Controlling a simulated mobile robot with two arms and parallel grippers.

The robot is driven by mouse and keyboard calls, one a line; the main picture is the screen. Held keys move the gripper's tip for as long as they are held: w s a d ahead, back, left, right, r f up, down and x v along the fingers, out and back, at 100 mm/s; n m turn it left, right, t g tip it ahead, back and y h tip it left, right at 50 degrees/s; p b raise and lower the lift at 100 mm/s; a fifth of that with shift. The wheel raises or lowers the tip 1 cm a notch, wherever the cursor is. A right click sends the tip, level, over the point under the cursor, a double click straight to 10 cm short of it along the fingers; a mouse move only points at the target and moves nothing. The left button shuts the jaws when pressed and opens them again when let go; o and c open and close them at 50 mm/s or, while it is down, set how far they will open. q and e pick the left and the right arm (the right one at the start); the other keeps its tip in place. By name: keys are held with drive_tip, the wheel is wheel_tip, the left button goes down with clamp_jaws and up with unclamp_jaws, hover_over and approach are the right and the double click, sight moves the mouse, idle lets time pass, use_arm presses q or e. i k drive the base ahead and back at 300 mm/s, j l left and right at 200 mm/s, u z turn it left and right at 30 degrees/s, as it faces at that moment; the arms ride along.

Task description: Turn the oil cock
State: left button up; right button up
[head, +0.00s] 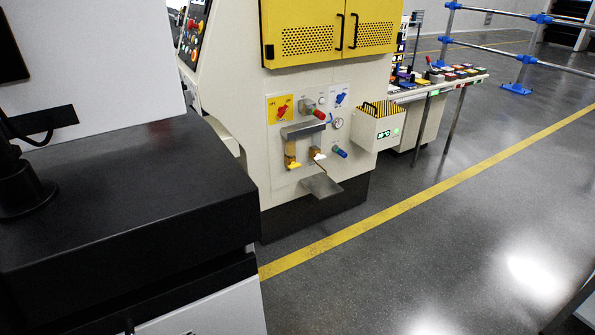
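A cream machine (240,140) with yellow doors stands in the middle of the head view. Its lower front carries a panel of valves and fittings. On the panel are a yellow plate (272,117) with a red handle (285,111), and a white plate with a blue handle (341,98). Labels are too small to read, so I cannot tell which is the oil cock. Neither gripper shows.
A black-topped cabinet (130,195) fills the near left. A small metal tray (322,187) juts out below the taps, and a cream box (375,130) sticks out at their right. A table (450,78) with coloured parts stands behind. The grey floor at right is clear.

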sight(293, 165)
drive_tip(key=k+u, duration=0.15)
drive_tip(key=u, duration=0.2)
drive_tip(key=k+u, duration=0.2)
drive_tip(key=u, duration=0.15)
drive_tip(key=k+j+u, duration=0.15)
drive_tip(key=u, duration=0.2)
drive_tip(key=i+l+u, duration=0.25)
drive_tip(key=l, duration=0.25)
drive_tip(key=i+l+u, duration=0.1)
drive_tip(key=l+u, duration=0.15)
drive_tip(key=l, duration=0.25)
drive_tip(key=i+l+u, duration=0.25)
drive_tip(key=l, duration=0.3)
drive_tip(key=l+u, duration=0.25)
drive_tip(key=l, duration=0.25)
drive_tip(key=k, duration=0.05)
